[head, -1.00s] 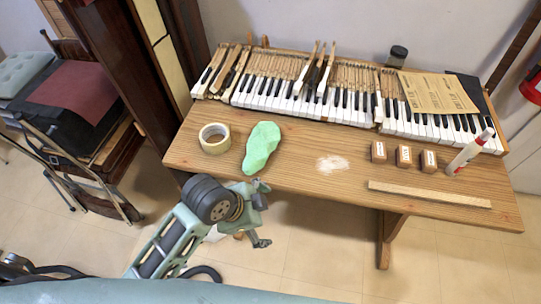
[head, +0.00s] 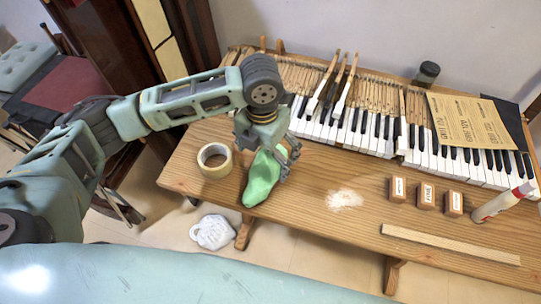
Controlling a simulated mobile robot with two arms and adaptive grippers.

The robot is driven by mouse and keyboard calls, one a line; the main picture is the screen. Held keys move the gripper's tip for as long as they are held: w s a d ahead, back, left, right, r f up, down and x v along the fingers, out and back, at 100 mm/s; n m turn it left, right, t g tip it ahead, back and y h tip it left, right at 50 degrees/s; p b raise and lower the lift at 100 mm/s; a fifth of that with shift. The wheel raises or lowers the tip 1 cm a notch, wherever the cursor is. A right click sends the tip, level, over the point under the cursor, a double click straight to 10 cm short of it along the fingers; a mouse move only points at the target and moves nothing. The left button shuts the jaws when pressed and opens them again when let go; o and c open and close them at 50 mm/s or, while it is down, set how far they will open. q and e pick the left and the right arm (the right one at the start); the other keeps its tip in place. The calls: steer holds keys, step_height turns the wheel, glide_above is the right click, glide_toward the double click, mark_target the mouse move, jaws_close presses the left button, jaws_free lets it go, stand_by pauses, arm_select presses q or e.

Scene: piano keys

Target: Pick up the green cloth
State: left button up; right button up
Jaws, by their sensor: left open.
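The green cloth (head: 260,182) lies crumpled on the wooden table (head: 300,215), just right of a roll of tape. My left gripper (head: 272,160) is over the far end of the cloth, pointing down, with its fingers open. The gripper covers the cloth's far end. I cannot tell whether the fingers touch the cloth. My right gripper is not in view.
The tape roll (head: 214,160) stands close to the left of the cloth. Piano keys (head: 375,130) run along the back. White powder (head: 344,199) lies mid-table.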

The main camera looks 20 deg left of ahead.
mark_target(263, 168)
arm_select(q)
steer(key=shift+a, duration=0.2)
steer(key=f, duration=0.3)
steer(key=shift+s+f+p, duration=0.25)
steer(key=shift+f+p, duration=0.15)
step_height(263, 168, down, 4)
steer(key=shift+w+r, duration=0.1)
steer(key=shift+r, duration=0.1)
steer(key=c, duration=1.2)
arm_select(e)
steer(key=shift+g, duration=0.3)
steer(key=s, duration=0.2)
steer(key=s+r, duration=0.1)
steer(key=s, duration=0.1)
arm_select(q)
steer(key=shift+r, duration=0.2)
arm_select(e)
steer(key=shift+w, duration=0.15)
